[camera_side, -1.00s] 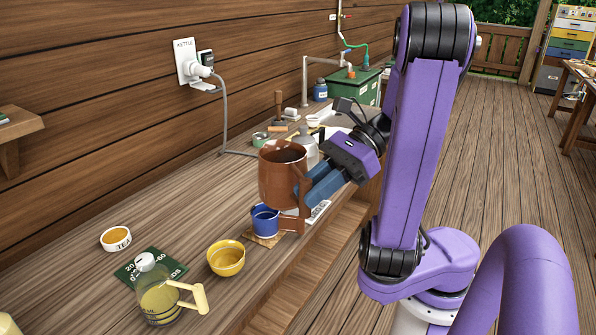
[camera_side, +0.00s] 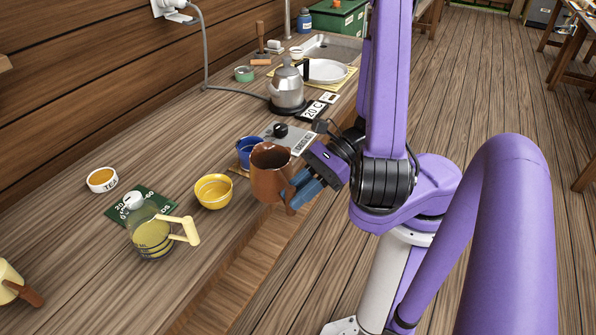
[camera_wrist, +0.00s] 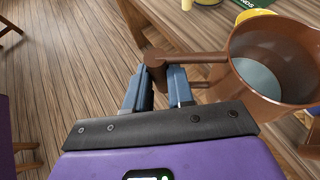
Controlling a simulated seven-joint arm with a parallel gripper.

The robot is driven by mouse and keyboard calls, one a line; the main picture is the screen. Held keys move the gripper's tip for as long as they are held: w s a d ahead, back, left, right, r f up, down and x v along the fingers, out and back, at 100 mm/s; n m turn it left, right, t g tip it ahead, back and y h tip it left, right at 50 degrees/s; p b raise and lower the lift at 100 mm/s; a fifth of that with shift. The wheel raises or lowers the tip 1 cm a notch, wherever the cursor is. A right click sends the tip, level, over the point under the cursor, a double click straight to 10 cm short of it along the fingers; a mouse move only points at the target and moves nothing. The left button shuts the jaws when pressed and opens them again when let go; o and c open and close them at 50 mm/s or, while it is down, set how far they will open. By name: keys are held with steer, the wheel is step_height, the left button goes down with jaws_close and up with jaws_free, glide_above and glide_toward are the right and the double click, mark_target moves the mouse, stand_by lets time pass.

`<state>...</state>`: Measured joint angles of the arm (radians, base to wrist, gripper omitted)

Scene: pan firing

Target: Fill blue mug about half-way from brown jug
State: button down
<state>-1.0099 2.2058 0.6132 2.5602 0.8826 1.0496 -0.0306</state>
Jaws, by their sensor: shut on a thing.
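The brown jug (camera_side: 271,178) is near the counter's front edge, roughly upright. My gripper (camera_side: 298,190) is shut on its handle; in the wrist view the fingers (camera_wrist: 156,90) pinch the handle from both sides. The wrist view shows pale liquid inside the jug (camera_wrist: 283,35). I cannot tell whether the jug's base clears the counter. The blue mug (camera_side: 245,158) stands upright just behind and left of the jug, partly hidden by it. The mug's contents cannot be made out.
A yellow bowl (camera_side: 213,191) stands left of the mug, and a glass jug with a yellow handle (camera_side: 150,237) farther left. A grey scale (camera_side: 293,137) lies behind, and a kettle (camera_side: 287,90) beyond it. The counter's front edge drops to a lower ledge.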

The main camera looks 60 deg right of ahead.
steer(key=shift+w+d+m+g+y, duration=0.3)
steer(key=shift+w+d+m+y, duration=0.1)
steer(key=shift+w+d+m, duration=0.15)
stand_by(0.4)
steer(key=shift+w, duration=0.1)
steer(key=shift+w+d+r+m+g+y, duration=0.25)
steer(key=shift+w+d+r+m, duration=0.15)
steer(key=shift+r, duration=0.2)
steer(key=shift+w+d+r+m+g+y, duration=0.15)
steer(key=shift+w+d+r+m+g, duration=0.1)
steer(key=shift+w+r, duration=0.25)
